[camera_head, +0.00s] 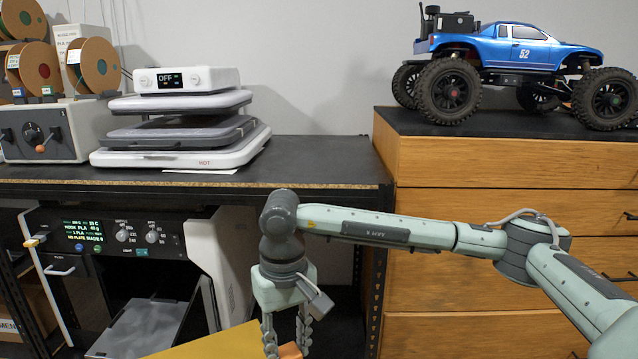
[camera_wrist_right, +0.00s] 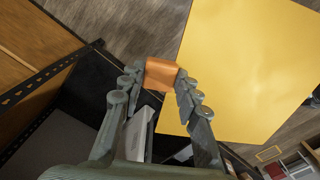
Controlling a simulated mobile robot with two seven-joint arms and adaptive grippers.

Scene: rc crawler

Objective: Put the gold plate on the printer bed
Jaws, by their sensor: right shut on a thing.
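The gold plate (camera_head: 225,342) is at the bottom of the head view, cut off by the lower edge. In the right wrist view it is a large flat yellow sheet (camera_wrist_right: 255,65) with an orange tab (camera_wrist_right: 160,74). My right gripper (camera_head: 287,340) is shut on this tab, with the sheet reaching out to the left in the head view. The gripper also shows in the wrist view (camera_wrist_right: 158,78). The printer (camera_head: 110,235) stands under the bench, its front open. A grey flat slab, apparently the printer bed (camera_head: 140,328), shows inside it, left of the plate. My left gripper is out of view.
The black bench top (camera_head: 320,160) carries a stacked white heater (camera_head: 180,140) and filament spools (camera_head: 98,65). A wooden drawer cabinet (camera_head: 480,180) with a blue truck (camera_head: 510,60) stands right. A white open panel (camera_head: 215,270), apparently the printer's door, stands between bed and gripper.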

